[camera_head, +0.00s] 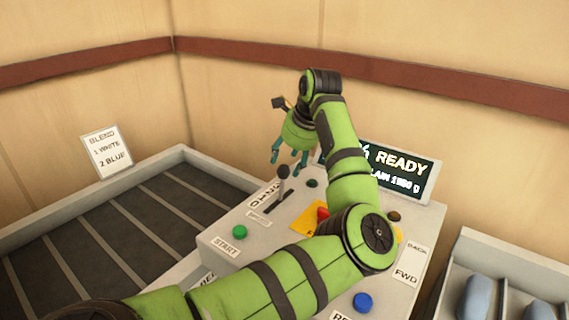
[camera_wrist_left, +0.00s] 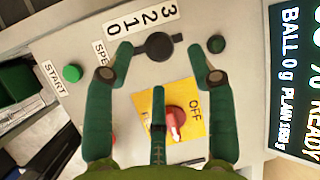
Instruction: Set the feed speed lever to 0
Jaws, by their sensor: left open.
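The feed speed lever, with a black round knob (camera_head: 283,171) on a thin shaft, stands in a slot on the grey control panel. In the left wrist view the knob (camera_wrist_left: 158,46) lies between my fingertips, beside a white number strip (camera_wrist_left: 142,20) reading 0 to 3. The knob covers much of the slot, so I cannot tell the exact number it stands at. My left gripper (camera_head: 288,158) is open, just above and behind the knob in the head view. Its fingers (camera_wrist_left: 160,62) are spread around the knob with visible gaps. My right gripper is not in view.
The panel holds a green START button (camera_head: 239,231), a red rotary switch on a yellow OFF plate (camera_wrist_left: 176,117), a small dark green button (camera_wrist_left: 216,44) and a blue button (camera_head: 363,302). A display (camera_head: 405,175) reads READY. A slatted bin (camera_head: 184,152) stands left.

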